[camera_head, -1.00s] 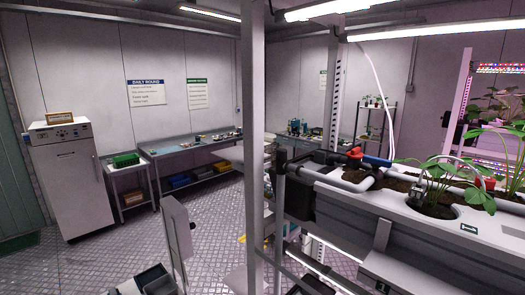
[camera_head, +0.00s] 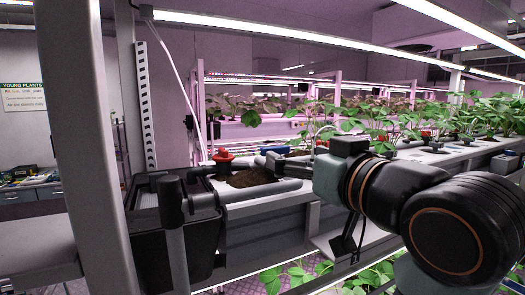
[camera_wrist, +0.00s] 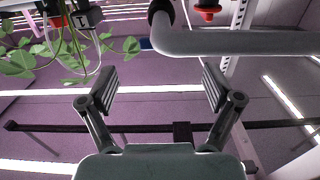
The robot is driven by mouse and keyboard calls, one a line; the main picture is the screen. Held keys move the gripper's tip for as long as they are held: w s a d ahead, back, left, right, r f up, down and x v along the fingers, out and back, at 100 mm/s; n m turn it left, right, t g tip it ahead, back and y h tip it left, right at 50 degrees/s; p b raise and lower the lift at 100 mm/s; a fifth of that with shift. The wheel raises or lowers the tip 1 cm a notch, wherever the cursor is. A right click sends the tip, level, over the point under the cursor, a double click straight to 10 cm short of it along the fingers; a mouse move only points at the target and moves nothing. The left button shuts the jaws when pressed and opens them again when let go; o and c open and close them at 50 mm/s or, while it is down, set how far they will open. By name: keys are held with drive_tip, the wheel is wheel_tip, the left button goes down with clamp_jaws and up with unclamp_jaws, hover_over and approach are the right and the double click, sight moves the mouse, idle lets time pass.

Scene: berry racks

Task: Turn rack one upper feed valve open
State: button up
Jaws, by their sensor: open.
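A red valve handle (camera_head: 223,155) sits on the pipework at the left end of the upper planter in the head view. A blue piece (camera_head: 275,150) lies to its right on the same pipework. In the wrist view a red knob (camera_wrist: 208,12) shows at the top edge, above a thick grey pipe (camera_wrist: 235,42). A bit of blue (camera_wrist: 145,43) shows at the pipe's left end. My gripper (camera_wrist: 157,88) is open and empty, its two fingers apart below the pipe and not touching it.
A grey post (camera_head: 85,130) stands close on the left. A black box (camera_head: 172,235) hangs at the rack's end. Strawberry plants (camera_head: 385,115) fill the trough to the right. In the wrist view leaves (camera_wrist: 45,55) and a dark clip (camera_wrist: 85,18) hang at the upper left.

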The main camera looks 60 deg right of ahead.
sight(277, 149)
drive_tip(key=p+x, duration=0.1)
drive_tip(key=x, duration=0.5)
drive_tip(key=shift+w, duration=0.3)
drive_tip(key=c, duration=1.1)
drive_tip(key=shift+c, duration=0.2)
